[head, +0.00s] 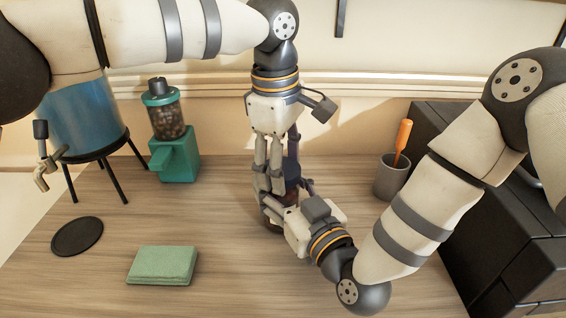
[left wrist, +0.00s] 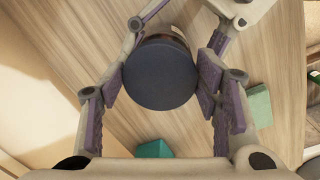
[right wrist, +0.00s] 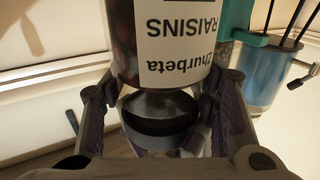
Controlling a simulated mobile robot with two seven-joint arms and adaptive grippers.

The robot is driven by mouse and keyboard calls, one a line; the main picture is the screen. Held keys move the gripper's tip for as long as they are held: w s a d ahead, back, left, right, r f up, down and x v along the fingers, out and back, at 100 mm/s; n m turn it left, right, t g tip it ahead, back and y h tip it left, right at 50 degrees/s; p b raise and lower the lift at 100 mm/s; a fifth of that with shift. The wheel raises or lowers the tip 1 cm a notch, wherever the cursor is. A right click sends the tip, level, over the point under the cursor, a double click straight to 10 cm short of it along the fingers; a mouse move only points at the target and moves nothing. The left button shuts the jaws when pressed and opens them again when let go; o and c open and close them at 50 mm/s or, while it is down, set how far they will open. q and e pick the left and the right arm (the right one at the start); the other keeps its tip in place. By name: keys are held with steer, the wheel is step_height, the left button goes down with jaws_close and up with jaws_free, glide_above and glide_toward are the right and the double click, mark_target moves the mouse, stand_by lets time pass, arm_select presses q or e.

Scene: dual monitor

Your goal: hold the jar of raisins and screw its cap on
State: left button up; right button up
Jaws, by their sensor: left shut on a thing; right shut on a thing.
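In the head view, the jar of raisins (head: 290,196) is mostly hidden between my two grippers above the table. My left gripper (head: 276,185) reaches down from above, shut on the cap. In the left wrist view, the dark round cap (left wrist: 160,75) sits between the purple finger pads, with part of the jar (left wrist: 178,32) showing behind it. My right gripper (head: 277,208) comes from the right, lower down, shut on the jar. In the right wrist view, the jar (right wrist: 170,45) shows its white label upside down. The cap is over the jar's mouth; I cannot tell whether it is threaded.
A green dispenser (head: 175,155) and a blue tank (head: 85,115) on a black stand are at the left. A black disc (head: 77,237) and a green sponge-like block (head: 162,266) lie in front. A grey cup (head: 390,180) and dark drawers (head: 450,210) are at the right.

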arm_select(q)
steer(key=shift+a+f, duration=0.15)
steer(key=shift+f, duration=0.55)
steer(key=shift+o, duration=0.3)
steer(key=shift+f, duration=0.1)
steer(key=o, duration=0.3)
steer(key=shift+f, duration=0.1)
steer(key=shift+w, duration=0.1)
steer(key=shift+c, duration=0.3)
steer(key=shift+s+a+r+t+h, duration=0.1)
steer(key=shift+s+r+t+h, duration=0.15)
steer(key=shift+r+h, duration=0.35)
steer(key=shift+c, duration=0.3)
steer(key=shift+c, duration=0.3)
